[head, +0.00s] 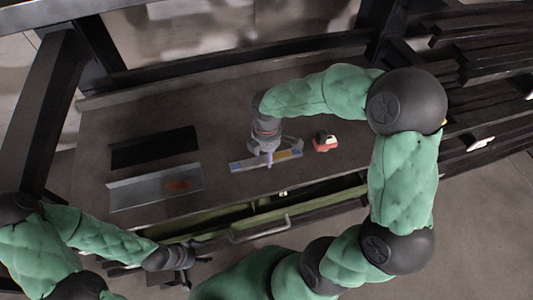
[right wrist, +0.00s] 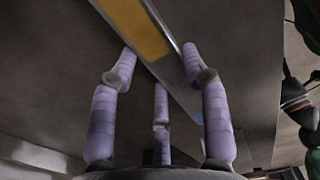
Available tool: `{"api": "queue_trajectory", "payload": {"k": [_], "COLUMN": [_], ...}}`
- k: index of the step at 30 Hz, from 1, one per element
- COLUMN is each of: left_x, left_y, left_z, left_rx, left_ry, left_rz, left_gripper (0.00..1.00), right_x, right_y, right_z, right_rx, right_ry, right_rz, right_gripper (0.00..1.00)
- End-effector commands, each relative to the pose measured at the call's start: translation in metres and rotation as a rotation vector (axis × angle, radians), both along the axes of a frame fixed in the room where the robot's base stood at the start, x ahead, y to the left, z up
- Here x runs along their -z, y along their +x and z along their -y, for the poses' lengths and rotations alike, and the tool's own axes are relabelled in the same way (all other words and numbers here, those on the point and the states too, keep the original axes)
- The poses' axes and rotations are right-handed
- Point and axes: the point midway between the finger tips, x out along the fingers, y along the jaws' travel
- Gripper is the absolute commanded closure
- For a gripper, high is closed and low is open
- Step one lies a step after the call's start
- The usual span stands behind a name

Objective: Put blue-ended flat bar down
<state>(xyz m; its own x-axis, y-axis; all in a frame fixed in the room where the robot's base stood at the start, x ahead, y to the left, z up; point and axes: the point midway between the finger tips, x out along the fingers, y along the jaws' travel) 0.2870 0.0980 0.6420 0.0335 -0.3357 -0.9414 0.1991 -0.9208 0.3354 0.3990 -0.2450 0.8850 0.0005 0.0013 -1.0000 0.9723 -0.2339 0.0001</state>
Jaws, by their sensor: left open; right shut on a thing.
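The blue-ended flat bar (head: 286,155) is a long grey piece with blue and yellow patches, at the middle of the table. In the right wrist view the bar (right wrist: 134,24) runs diagonally past the fingertips, with a yellow patch showing. My right gripper (head: 268,158) comes down on the bar from above and is shut on it; its purple fingers (right wrist: 160,62) lie along the bar's sides. I cannot tell whether the bar touches the table. My left gripper (head: 188,272) is open and empty, low at the table's front edge.
A black angled plate (head: 153,147) and a grey angled plate (head: 150,187) with a red mark lie on the table (head: 225,115) at the left. A red and white object (head: 325,143) is right of the bar. A handle (head: 262,230) is at the front. Dark posts stand around.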

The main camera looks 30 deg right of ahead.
Motion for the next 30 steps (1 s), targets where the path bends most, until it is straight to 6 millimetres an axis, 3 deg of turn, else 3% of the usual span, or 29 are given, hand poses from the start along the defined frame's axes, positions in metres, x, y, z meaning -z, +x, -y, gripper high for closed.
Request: {"api": "queue_trajectory", "payload": {"k": [4, 5, 6, 7, 20, 30], "left_x": [0.001, 0.001, 0.001, 0.001, -0.002, -0.025], "left_y": [0.0, 0.0, 0.0, 0.0, 0.0, 0.0], "left_z": [0.0, 0.0, 0.0, 0.0, 0.0, 0.0], "left_rx": [0.0, 0.0, 0.0, 0.0, 0.0, 0.0], "left_ry": [0.0, 0.0, 0.0, 0.0, 0.0, 0.0], "left_rz": [0.0, 0.0, 0.0, 0.0, 0.0, 0.0], "left_gripper": [0.3, 0.3, 0.3, 0.3, 0.3, 0.3], "right_x": [0.002, 0.003, 0.002, 0.002, -0.004, -0.066], "right_y": [0.001, 0.0, 0.0, 0.0, 0.0, 0.001], "right_z": [0.0, 0.0, 0.0, 0.0, 0.0, 0.0], "right_rx": [0.001, 0.0, 0.0, 0.0, 0.0, 0.0], "right_ry": [-0.001, 0.0, 0.0, 0.0, 0.0, 0.0], "right_rz": [0.003, 0.0, 0.0, -0.001, 0.001, 0.003], "right_gripper": [1.0, 0.45, 0.34, 0.3, 0.3, 0.3]}}
